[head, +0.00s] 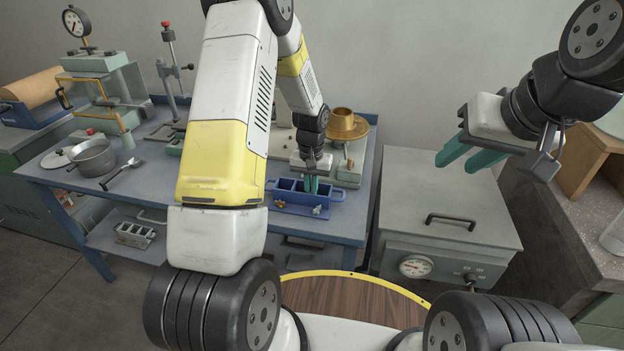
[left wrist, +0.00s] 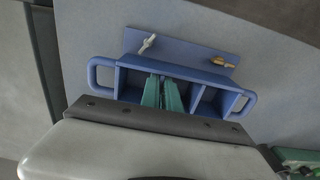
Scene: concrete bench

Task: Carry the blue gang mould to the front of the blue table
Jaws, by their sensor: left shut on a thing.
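The blue gang mould (head: 283,198) is an open box with compartments, a loop handle at each end and a flat flange with two small fasteners. It is near the front of the blue table (head: 235,222), right of centre; I cannot tell whether it touches the top. It also shows in the left wrist view (left wrist: 208,77). My left gripper (head: 311,185) points down into the mould, its green fingers (left wrist: 164,92) closed on an inner part, probably a divider, which they hide. My right gripper (head: 468,153) is empty, its fingers apart above the grey oven-like box.
Behind the mould stands a grey-green machine with a brass-coloured part (head: 345,125). A pot (head: 93,157), a stand (head: 172,75) and a press occupy the table's left side. The grey box with a handle (head: 450,205) stands to the right. A grey mould (head: 135,235) lies on the lower shelf.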

